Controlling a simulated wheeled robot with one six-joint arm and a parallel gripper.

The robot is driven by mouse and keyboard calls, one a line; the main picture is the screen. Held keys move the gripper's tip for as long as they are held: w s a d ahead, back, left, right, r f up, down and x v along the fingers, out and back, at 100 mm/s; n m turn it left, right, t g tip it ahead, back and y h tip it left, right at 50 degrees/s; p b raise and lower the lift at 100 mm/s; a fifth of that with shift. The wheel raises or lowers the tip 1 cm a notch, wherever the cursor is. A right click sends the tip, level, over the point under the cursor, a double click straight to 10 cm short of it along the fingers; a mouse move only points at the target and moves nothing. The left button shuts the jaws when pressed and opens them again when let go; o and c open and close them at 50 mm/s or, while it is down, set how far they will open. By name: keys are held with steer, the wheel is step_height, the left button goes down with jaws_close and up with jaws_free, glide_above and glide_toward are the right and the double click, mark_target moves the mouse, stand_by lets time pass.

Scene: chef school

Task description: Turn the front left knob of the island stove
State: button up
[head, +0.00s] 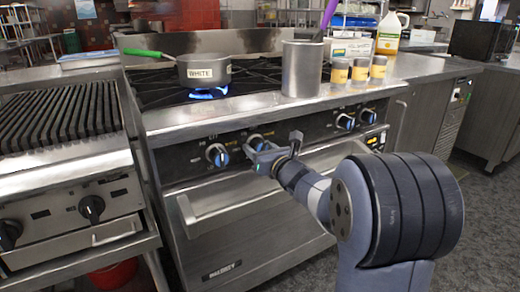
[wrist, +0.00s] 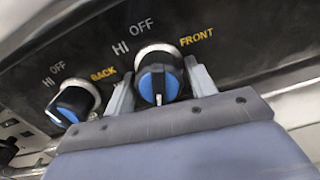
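The front left knob, black and blue and labelled FRONT (wrist: 158,82), sits between the two fingers of my gripper (wrist: 160,88) in the wrist view. The fingers are open, one on each side, with small gaps seeming to show beside the knob. A white mark shows at the knob's lower edge, with OFF printed above. In the head view the knob (head: 256,141) is partly hidden behind my gripper (head: 268,158). The island stove (head: 225,120) has a lit blue flame under a pot (head: 203,71) labelled WHITE.
The BACK knob (wrist: 72,103) is close to the left of my gripper, also in the head view (head: 217,154). An oven handle (head: 230,200) runs below. A grill (head: 60,115) is at left.

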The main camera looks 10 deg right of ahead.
steer(key=c, duration=0.7)
